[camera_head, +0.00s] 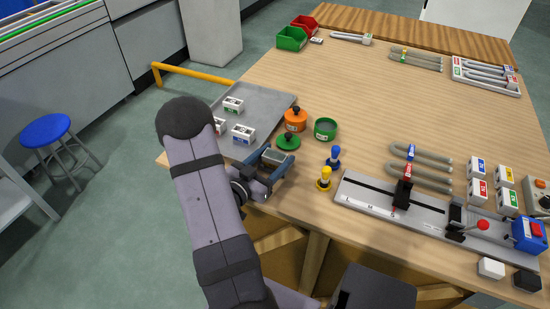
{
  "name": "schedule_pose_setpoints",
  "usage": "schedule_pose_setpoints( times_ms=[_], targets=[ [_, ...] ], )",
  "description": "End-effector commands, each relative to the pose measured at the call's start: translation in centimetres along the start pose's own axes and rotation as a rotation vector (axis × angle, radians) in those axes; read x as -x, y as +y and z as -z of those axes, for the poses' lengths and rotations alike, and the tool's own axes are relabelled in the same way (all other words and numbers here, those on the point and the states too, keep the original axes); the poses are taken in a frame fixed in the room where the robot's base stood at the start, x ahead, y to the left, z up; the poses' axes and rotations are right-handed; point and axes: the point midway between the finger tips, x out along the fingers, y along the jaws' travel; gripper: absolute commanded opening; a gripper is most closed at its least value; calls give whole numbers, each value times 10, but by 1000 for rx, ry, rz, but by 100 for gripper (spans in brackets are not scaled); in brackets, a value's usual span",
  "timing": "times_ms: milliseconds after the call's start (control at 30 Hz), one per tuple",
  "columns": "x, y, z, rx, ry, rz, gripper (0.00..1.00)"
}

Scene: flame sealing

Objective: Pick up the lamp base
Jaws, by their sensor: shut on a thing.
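My gripper (277,162) is at the table's near left, by the front corner of the grey tray. Its two dark fingers close around a small grey piece (271,157), which is mostly hidden by the fingers. I cannot tell for sure that this piece is the lamp base. Just beyond the gripper are a green lid with a black knob (288,143), an orange pot with a black knob (295,121) and an open green pot (325,129). To the right stand a blue piece (334,158) and a yellow piece (324,180).
A grey tray (265,99) holds white labelled boxes (243,134). A long grey fixture (365,202) with a blue box (529,236) lies along the right front edge. Bent grey tubes (425,160) lie behind it. The table's middle (360,85) is clear.

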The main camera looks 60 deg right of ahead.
Motion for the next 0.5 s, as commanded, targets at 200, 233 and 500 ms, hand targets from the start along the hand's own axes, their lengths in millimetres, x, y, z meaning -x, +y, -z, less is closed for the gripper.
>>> schedule_pose_setpoints(
  times_ms=[200, 233, 500],
  targets=[
    [0, 0, 13, -1, 2, 0, 35],
    [0, 0, 15, -2, 3, 0, 35],
    [2, 0, 46, -4, 3, 0, 35]
  ],
)
